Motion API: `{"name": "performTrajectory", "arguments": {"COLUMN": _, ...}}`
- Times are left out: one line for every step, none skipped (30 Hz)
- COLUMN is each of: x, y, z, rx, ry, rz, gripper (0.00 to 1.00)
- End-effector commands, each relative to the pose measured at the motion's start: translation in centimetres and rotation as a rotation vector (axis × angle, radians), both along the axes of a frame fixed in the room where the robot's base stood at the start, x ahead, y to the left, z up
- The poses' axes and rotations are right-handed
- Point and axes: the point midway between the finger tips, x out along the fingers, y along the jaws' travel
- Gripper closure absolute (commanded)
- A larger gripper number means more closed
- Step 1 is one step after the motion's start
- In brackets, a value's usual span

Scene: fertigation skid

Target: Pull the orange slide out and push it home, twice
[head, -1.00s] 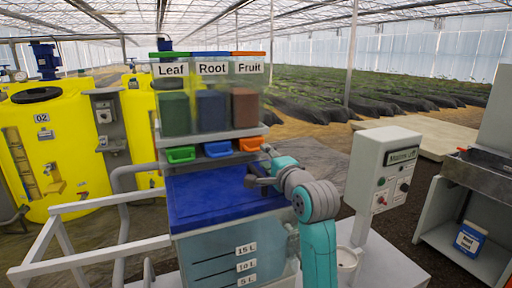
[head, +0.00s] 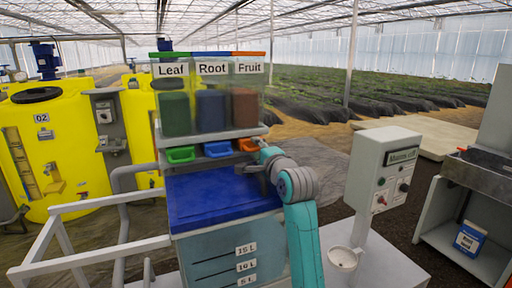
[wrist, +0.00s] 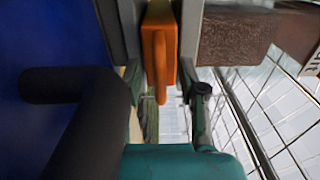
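The orange slide (head: 248,145) is at the right end of the row under the grey shelf, below the Fruit bin. In the wrist view the orange slide (wrist: 160,45) shows its handle pointing down the picture, between my two grey fingers. My gripper (head: 250,168) is just below and in front of it in the head view. In the wrist view my gripper (wrist: 160,60) is open, with a finger on either side of the slide and narrow gaps beside the handle. The fingertips' exact contact with the slide is hard to make out.
The green slide (head: 180,155) and blue slide (head: 217,149) sit to the left in the same row. A blue-lidded tank (head: 220,200) lies directly under my gripper. A grey control box (head: 383,170) stands to the right. A white rail frame (head: 90,255) is at the left.

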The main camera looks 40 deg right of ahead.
Motion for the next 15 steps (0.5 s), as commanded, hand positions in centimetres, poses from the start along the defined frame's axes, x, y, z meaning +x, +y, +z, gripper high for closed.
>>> {"name": "performTrajectory", "arguments": {"x": -0.01, "y": 0.0, "z": 0.0, "rx": 0.0, "ry": 0.0, "rz": 0.0, "gripper": 0.71}}
{"name": "performTrajectory", "arguments": {"x": -0.01, "y": 0.0, "z": 0.0, "rx": 0.0, "ry": 0.0, "rz": 0.0, "gripper": 0.78}}
{"name": "performTrajectory", "arguments": {"x": -0.01, "y": 0.0, "z": 0.0, "rx": 0.0, "ry": 0.0, "rz": 0.0, "gripper": 0.88}}
{"name": "performTrajectory", "arguments": {"x": -0.01, "y": 0.0, "z": 0.0, "rx": 0.0, "ry": 0.0, "rz": 0.0, "gripper": 0.96}}
{"name": "performTrajectory", "arguments": {"x": -0.01, "y": 0.01, "z": 0.0, "rx": 0.0, "ry": 0.0, "rz": 0.0, "gripper": 1.0}}
{"name": "performTrajectory", "arguments": {"x": -0.01, "y": 0.01, "z": 0.0, "rx": 0.0, "ry": 0.0, "rz": 0.0, "gripper": 1.0}}
{"name": "performTrajectory", "arguments": {"x": -0.01, "y": 0.01, "z": -0.01, "rx": 0.0, "ry": 0.0, "rz": 0.0, "gripper": 1.0}}
{"name": "performTrajectory", "arguments": {"x": -0.01, "y": 0.01, "z": -0.01, "rx": 0.0, "ry": 0.0, "rz": 0.0, "gripper": 1.0}}
{"name": "performTrajectory", "arguments": {"x": -0.01, "y": 0.01, "z": -0.01, "rx": 0.0, "ry": 0.0, "rz": 0.0, "gripper": 1.0}}
{"name": "performTrajectory", "arguments": {"x": -0.01, "y": 0.0, "z": -0.01, "rx": 0.0, "ry": 0.0, "rz": 0.0, "gripper": 1.0}}
{"name": "performTrajectory", "arguments": {"x": -0.01, "y": 0.0, "z": -0.01, "rx": 0.0, "ry": 0.0, "rz": 0.0, "gripper": 1.0}}
{"name": "performTrajectory", "arguments": {"x": -0.01, "y": 0.0, "z": -0.02, "rx": 0.0, "ry": 0.0, "rz": 0.0, "gripper": 1.0}}
{"name": "performTrajectory", "arguments": {"x": -0.01, "y": 0.0, "z": -0.02, "rx": 0.0, "ry": 0.001, "rz": 0.0, "gripper": 1.0}}
{"name": "performTrajectory", "arguments": {"x": -0.01, "y": 0.0, "z": -0.02, "rx": 0.0, "ry": 0.001, "rz": 0.0, "gripper": 1.0}}
{"name": "performTrajectory", "arguments": {"x": -0.01, "y": 0.0, "z": -0.03, "rx": 0.0, "ry": 0.001, "rz": 0.0, "gripper": 1.0}}
